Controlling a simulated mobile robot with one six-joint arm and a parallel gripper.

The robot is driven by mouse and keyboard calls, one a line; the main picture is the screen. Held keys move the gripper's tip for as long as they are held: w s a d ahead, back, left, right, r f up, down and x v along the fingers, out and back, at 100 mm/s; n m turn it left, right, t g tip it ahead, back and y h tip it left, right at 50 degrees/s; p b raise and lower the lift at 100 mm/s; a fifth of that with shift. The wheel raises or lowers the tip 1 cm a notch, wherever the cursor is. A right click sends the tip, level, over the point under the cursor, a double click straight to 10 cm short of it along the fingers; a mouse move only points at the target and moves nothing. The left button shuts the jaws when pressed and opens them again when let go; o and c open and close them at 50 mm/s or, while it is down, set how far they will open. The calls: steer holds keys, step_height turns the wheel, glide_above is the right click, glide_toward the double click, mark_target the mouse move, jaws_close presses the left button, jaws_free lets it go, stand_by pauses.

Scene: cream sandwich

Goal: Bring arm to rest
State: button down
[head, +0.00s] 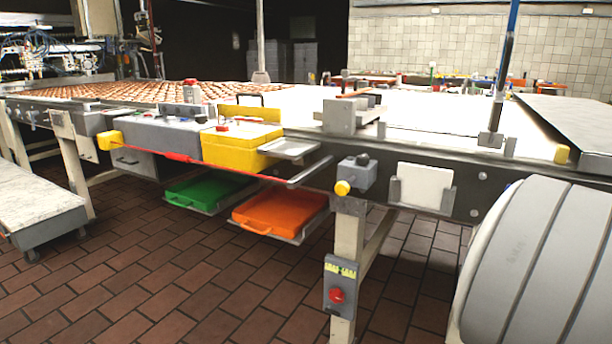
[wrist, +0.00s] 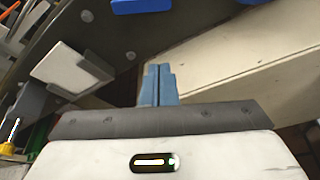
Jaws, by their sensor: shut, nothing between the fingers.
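My gripper (wrist: 159,72) shows in the wrist view, with its two blue fingers pressed together and nothing between them. It points toward the long machine's dark side frame and a pale beam (wrist: 225,68). It appears apart from both, though the exact gap cannot be told. The gripper is out of sight in the head view, where a large white and grey part of my own arm fills the lower right.
The long conveyor table (head: 440,112) crosses the head view. A white plate (head: 425,187) sits in a holder on its side; it also shows in the wrist view (wrist: 72,78). Green (head: 203,190) and orange (head: 279,208) cases lie below. Brick floor (head: 150,260) is open in front.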

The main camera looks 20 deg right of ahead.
steer(key=w+a+r+m+g+y+p, duration=0.1)
steer(key=w+a+r+m+g+p, duration=0.15)
steer(key=a+r+m+p, duration=0.65)
steer(key=w+a+r+m+g+y+p, duration=0.1)
steer(key=w+a+r+m+p, duration=0.35)
steer(key=a+p, duration=0.65)
steer(key=s+a+r+m+g+y+p, duration=0.2)
steer(key=s+a+m+p, duration=0.1)
steer(key=a, duration=0.5)
steer(key=s+a+r+m+g+y+p, duration=0.1)
steer(key=s+a+r+m+y+p, duration=0.1)
steer(key=s+a+p, duration=0.3)
steer(key=s+a+r+m+g+y+p, duration=0.2)
steer(key=s+a+r+m+p, duration=0.2)
steer(key=a, duration=0.7)
steer(key=shift+s+a+r+g+y+p, duration=0.2)
steer(key=shift+s+a+g+y+p, duration=0.3)
steer(key=shift+p, duration=0.75)
